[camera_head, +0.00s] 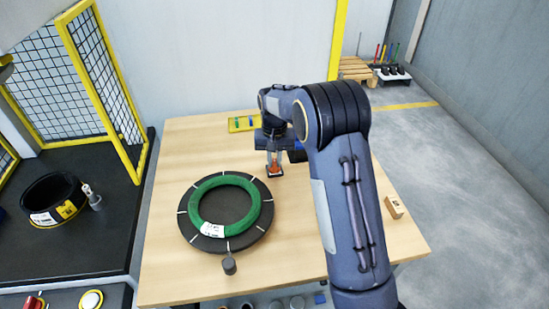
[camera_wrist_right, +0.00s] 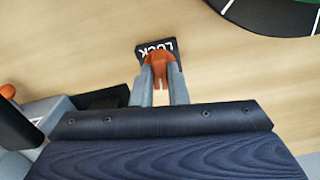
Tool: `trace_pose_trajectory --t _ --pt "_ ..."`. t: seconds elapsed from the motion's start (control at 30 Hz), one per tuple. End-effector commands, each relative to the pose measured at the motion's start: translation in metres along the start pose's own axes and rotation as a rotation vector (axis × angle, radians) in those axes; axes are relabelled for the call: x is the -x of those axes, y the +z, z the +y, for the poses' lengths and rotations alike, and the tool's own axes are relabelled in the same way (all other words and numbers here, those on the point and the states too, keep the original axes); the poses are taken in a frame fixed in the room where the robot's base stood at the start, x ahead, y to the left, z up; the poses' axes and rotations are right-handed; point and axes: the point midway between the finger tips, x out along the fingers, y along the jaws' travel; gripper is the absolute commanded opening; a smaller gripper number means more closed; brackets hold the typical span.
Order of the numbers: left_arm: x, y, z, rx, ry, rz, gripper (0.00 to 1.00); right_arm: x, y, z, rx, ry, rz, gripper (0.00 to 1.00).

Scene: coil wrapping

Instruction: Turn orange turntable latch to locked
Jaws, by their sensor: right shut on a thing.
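The orange latch (camera_head: 274,158) stands on the wooden table just beyond the upper right of the turntable. In the right wrist view the orange latch (camera_wrist_right: 158,60) sits between my fingertips, beside a black plate marked LOCK (camera_wrist_right: 149,47). My right gripper (camera_head: 273,157) reaches down over it and is shut on it; the fingers (camera_wrist_right: 157,84) touch its two sides. The black turntable (camera_head: 256,240) with white marks carries a green coil (camera_head: 263,211) with a white label. The latch's exact angle is hard to tell. My left gripper is not in view.
A yellow tray (camera_head: 236,125) lies at the table's back edge. A small grey cylinder (camera_head: 229,265) stands in front of the turntable. A small wooden block (camera_head: 394,206) is at the right. A black ring (camera_head: 48,193) lies on the dark bench at left.

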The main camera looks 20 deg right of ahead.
Motion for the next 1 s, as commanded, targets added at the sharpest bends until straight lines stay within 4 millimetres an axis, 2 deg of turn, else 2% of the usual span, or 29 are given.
trace_pose_trajectory --t 1.0 --pt "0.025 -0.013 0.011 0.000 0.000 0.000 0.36 0.002 0.000 0.000 -0.950 0.000 0.001 0.00"
